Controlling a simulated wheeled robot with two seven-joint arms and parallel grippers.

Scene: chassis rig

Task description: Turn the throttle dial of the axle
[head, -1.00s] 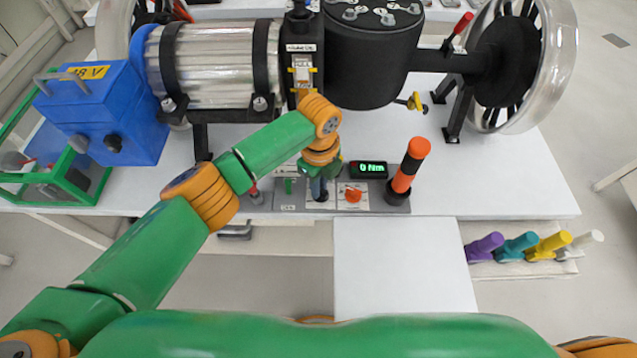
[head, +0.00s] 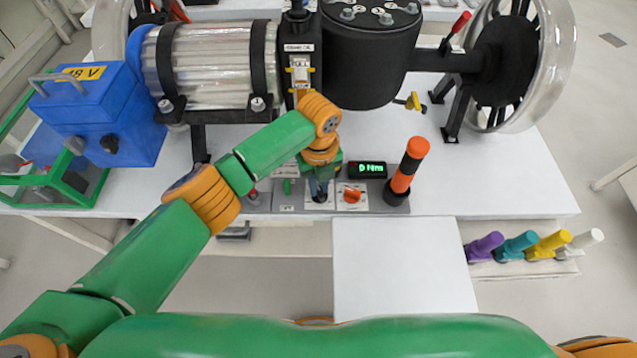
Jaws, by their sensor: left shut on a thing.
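My left gripper (head: 319,190) points down onto the grey control panel (head: 375,208) at the table's front edge. It is shut on a small dial on a white plate (head: 316,205); the gripper hides most of the dial, so its angle cannot be told. The axle (head: 460,62) runs from the black gearbox to the wheel at the right. My right gripper is not in view.
Right of the gripper are a red knob (head: 352,195), a small display (head: 367,170) with green characters and an orange-black post (head: 408,165). A green lever (head: 287,186) stands to the left. Behind are the motor (head: 215,65) and black gearbox (head: 368,55).

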